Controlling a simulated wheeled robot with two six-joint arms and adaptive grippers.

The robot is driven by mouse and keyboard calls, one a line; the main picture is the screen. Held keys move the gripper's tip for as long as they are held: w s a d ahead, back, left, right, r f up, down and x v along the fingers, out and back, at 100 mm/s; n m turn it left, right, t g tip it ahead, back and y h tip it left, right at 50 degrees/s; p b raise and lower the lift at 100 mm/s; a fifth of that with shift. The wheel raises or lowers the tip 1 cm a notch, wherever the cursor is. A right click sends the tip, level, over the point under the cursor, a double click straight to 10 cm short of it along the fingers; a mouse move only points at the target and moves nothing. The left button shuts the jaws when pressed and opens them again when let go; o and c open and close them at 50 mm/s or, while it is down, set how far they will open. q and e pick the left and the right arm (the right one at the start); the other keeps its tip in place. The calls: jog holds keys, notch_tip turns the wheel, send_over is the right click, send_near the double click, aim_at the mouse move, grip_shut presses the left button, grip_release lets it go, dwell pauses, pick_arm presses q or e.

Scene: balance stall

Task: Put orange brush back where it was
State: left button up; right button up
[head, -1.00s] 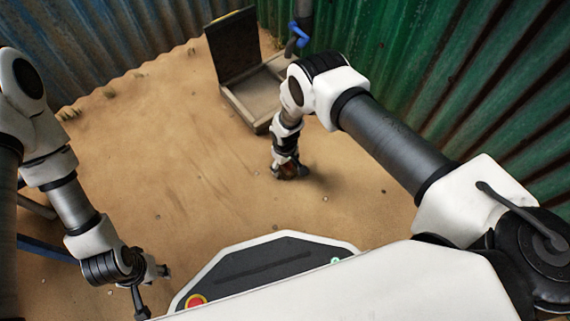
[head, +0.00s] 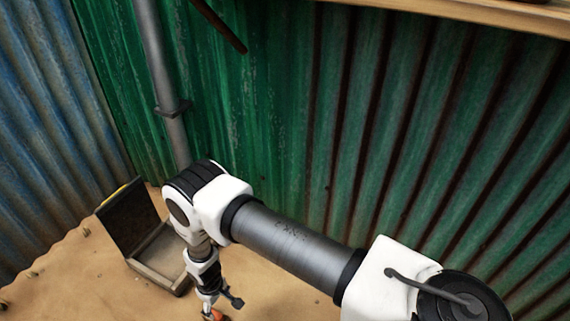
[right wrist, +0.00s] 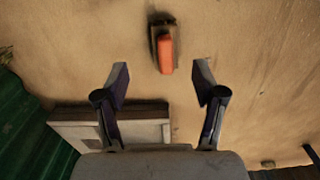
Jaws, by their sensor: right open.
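The orange brush (right wrist: 165,54) lies on the sandy ground in the right wrist view, orange at one end and dark at the other. A bit of orange also shows at the bottom edge of the head view (head: 215,315). My right gripper (right wrist: 161,70) is open and points down at the ground. The height between fingers and brush is hard to tell. My left gripper is out of view.
An open box (head: 160,262) with a dark raised lid (head: 128,215) stands on the sand near the wall corner. A grey pipe (head: 163,80) runs up there. A green corrugated wall (head: 290,110) fills the back, with a wooden shelf (head: 450,12) at top right.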

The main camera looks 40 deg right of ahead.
jog(key=s+d+r+m, duration=0.1)
jog(key=s+d+r, duration=0.1)
jog(key=s, duration=0.6)
jog(key=s+d+r+m, duration=0.1)
jog(key=s+d+r, duration=0.2)
jog(key=s+r, duration=0.2)
jog(key=s+d+r+m, duration=0.2)
jog(key=s+d+r, duration=0.1)
jog(key=s, duration=0.8)
jog(key=shift+s+r, duration=0.4)
jog(key=shift+r, duration=0.05)
jog(key=shift+d, duration=0.1)
